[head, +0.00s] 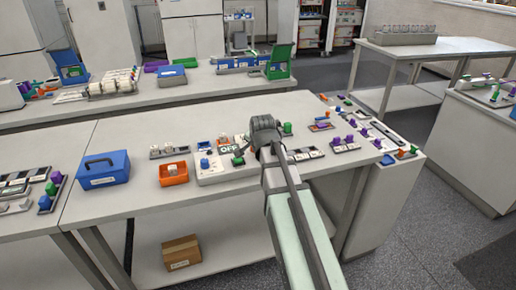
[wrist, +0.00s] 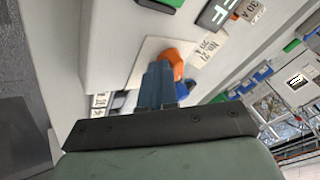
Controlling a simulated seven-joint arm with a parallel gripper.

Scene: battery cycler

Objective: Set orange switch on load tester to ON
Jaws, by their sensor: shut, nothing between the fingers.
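The load tester (head: 208,172) is a pale panel on the middle bench, with a dark "OFF" display (head: 229,149) and a blue knob. The wrist view shows the orange switch (wrist: 175,60) on a light plate with a printed label. My gripper (wrist: 158,70) is shut and empty. Its fingertips are right at the orange switch and overlap its lower left side; I cannot tell whether they touch it. Part of the display (wrist: 225,12) shows at the top. In the head view my arm's end covers the right part of the tester, and my fingertips are hidden.
A green control (wrist: 165,3) sits at the wrist view's top edge. An orange bin (head: 173,176) and a blue box (head: 103,170) stand left of the tester. Several small switch modules (head: 345,145) lie to the right. Bare bench top lies in front of the tester.

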